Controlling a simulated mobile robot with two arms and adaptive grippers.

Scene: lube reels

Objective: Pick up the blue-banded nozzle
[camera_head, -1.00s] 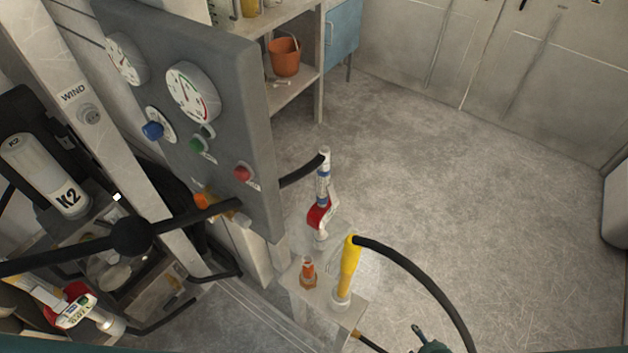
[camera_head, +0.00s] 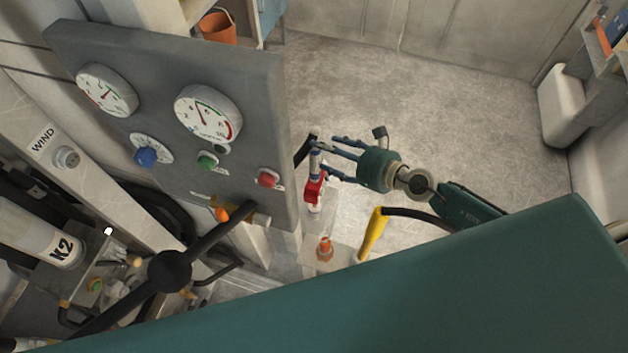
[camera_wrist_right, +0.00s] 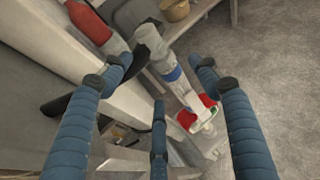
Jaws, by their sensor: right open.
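The blue-banded nozzle (camera_head: 314,186) stands upright beside the grey panel in the head view, with a white body, a blue band and a red handle. In the right wrist view the nozzle (camera_wrist_right: 172,74) lies in the gap between the spread fingers, its red part lower right. My right gripper (camera_head: 335,157) is open, coming in from the right with its fingertips close to the nozzle's upper part. It also shows in the right wrist view (camera_wrist_right: 160,72). I cannot tell whether any finger touches the nozzle. My left gripper is not in view.
A grey panel (camera_head: 255,110) with gauges and knobs stands just left of the nozzle. A yellow nozzle (camera_head: 372,235) with a black hose and an orange-tipped fitting (camera_head: 325,248) stand nearer. A dark rod with a ball (camera_head: 170,270) crosses lower left. Open floor (camera_head: 440,110) lies beyond.

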